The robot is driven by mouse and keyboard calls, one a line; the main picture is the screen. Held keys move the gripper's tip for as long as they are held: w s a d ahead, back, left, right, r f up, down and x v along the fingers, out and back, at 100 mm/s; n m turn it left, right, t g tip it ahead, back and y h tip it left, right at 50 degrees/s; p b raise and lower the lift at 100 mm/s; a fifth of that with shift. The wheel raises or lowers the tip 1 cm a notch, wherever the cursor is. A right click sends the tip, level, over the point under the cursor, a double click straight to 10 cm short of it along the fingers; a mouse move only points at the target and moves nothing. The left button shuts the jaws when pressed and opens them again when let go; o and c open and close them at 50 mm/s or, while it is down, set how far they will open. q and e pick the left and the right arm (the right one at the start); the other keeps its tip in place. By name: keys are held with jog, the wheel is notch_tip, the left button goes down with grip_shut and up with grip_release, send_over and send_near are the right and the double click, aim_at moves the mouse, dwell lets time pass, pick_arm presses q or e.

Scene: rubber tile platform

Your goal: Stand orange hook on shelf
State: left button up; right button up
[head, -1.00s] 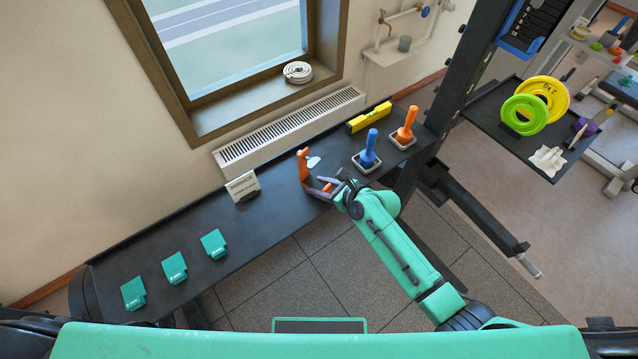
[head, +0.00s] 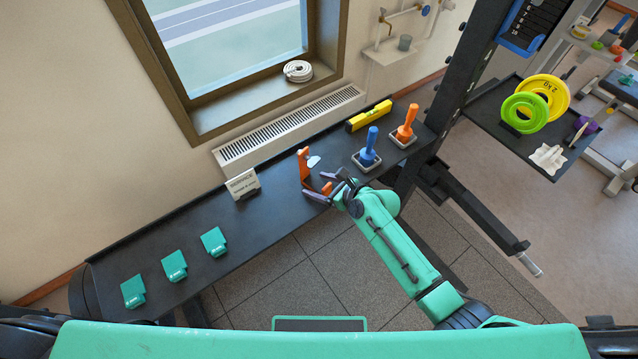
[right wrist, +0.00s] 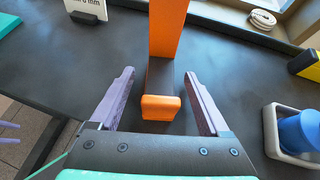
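The orange hook (head: 304,165) stands upright on the dark shelf (head: 262,225), close to its front edge. In the right wrist view its tall orange upright (right wrist: 167,30) rises at the far end of a dark base, and a short orange lip (right wrist: 161,107) faces me. My right gripper (head: 326,185) is open, with its purple fingers on either side of the lip. Gaps show on both sides of the lip (right wrist: 160,90). Two purple fingertips, apart, at the left edge of the right wrist view look like my left gripper (right wrist: 8,132); the head view does not show it.
A blue-handled tool (head: 369,148) and an orange-handled tool (head: 406,124) stand in square trays to the right. A yellow level (head: 369,116) lies behind them. A small sign (head: 243,185) and several teal blocks (head: 174,267) are to the left. The shelf between hook and sign is clear.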

jog(key=v, duration=1.4)
jog(key=shift+d+r+p, duration=0.2)
jog(key=shift+r+p, duration=0.1)
jog(key=shift+p, duration=0.05)
jog(key=shift+s, duration=0.1)
jog(key=s+d+f+n+g+h, duration=0.1)
jog(key=s+d+f+n+h, duration=0.25)
jog(key=f, duration=0.55)
jog(key=s+d+f+n+g+h, duration=0.1)
jog(key=s+d+f+n, duration=0.1)
jog(key=d+f+n, duration=0.55)
jog(key=s+d+f+n+h, duration=0.1)
jog(key=s+d+f+h, duration=0.2)
jog(key=f, duration=0.7)
jog(key=s+f+n+g, duration=0.1)
jog(key=s+f+n, duration=0.3)
jog(key=s, duration=0.3)
jog(key=s+d+f+n+g+h+b, duration=0.1)
jog(key=s+f+n+g, duration=0.1)
jog(key=s+f+n, duration=0.2)
jog(key=s+d+f+n+g, duration=0.1)
jog(key=s+f+n, duration=0.3)
jog(key=s+n, duration=0.4)
jog(key=s, duration=0.3)
jog(key=shift+s+d+n+g+h, duration=0.15)
jog(key=shift+d+n+g+h, duration=0.15)
jog(key=shift+g+h, duration=0.1)
jog(key=shift+f, duration=0.1)
